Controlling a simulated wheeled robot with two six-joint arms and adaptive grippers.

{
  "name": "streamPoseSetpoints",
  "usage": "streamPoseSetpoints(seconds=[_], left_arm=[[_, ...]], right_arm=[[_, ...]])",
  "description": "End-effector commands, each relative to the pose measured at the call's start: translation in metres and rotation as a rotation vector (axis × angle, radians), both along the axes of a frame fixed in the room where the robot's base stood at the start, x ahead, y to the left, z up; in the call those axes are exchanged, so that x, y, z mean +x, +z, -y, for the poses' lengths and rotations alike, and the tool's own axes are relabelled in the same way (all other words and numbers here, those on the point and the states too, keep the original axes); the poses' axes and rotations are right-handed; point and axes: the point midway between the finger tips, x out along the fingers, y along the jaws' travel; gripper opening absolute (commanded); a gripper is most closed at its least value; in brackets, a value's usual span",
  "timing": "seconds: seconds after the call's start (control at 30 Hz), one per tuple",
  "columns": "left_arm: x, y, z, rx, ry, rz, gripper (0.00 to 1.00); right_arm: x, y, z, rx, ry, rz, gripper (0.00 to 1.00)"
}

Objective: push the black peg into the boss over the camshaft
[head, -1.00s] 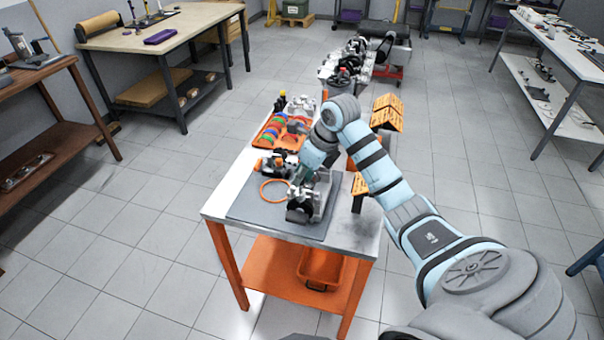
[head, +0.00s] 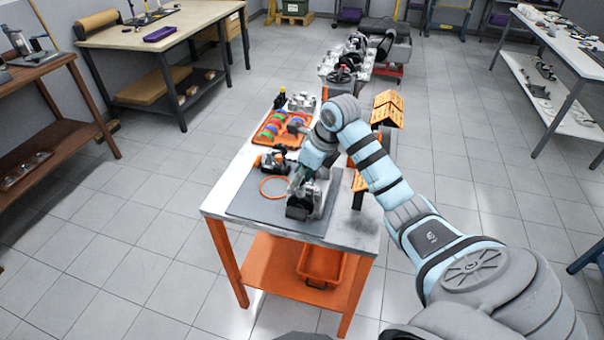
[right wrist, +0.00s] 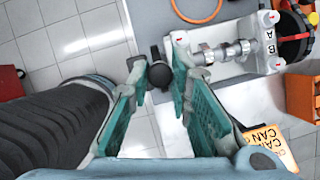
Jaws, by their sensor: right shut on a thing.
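My right gripper (right wrist: 160,82) is shut on the black peg (right wrist: 160,75), which sits between its teal fingertips in the right wrist view. The camshaft (right wrist: 228,53) lies to the right of the peg in a pale metal block (right wrist: 249,70) marked A and B. A pale cap with a red arrow (right wrist: 181,40) stands at the block's near end, close beside the peg. I cannot tell whether the peg touches it or which hole is the boss. In the head view the right gripper (head: 299,184) is over the engine block (head: 318,202), and the peg is too small to make out. My left gripper is out of view.
The block stands on a grey mat (head: 250,207) on the workbench. An orange ring (head: 274,188) lies to its left, and an orange tray (head: 271,136) of coloured rings is behind. The mat's left front is clear.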

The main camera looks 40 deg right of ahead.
Motion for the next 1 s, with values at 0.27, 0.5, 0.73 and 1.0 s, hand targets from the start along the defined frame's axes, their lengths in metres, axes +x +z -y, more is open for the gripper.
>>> streamPoseSetpoints(seconds=[0.27, 0.5, 0.73, 1.0], left_arm=[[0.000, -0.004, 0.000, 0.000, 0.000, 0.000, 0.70], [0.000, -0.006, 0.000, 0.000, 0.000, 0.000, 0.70], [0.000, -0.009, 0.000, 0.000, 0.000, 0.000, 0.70], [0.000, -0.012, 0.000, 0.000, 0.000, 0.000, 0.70]], right_arm=[[0.000, -0.005, 0.000, 0.000, 0.000, 0.000, 0.00], [0.000, -0.008, 0.000, 0.000, 0.000, 0.000, 0.00], [0.000, -0.012, 0.000, 0.000, 0.000, 0.000, 0.00], [0.000, -0.016, 0.000, 0.000, 0.000, 0.000, 0.00]])
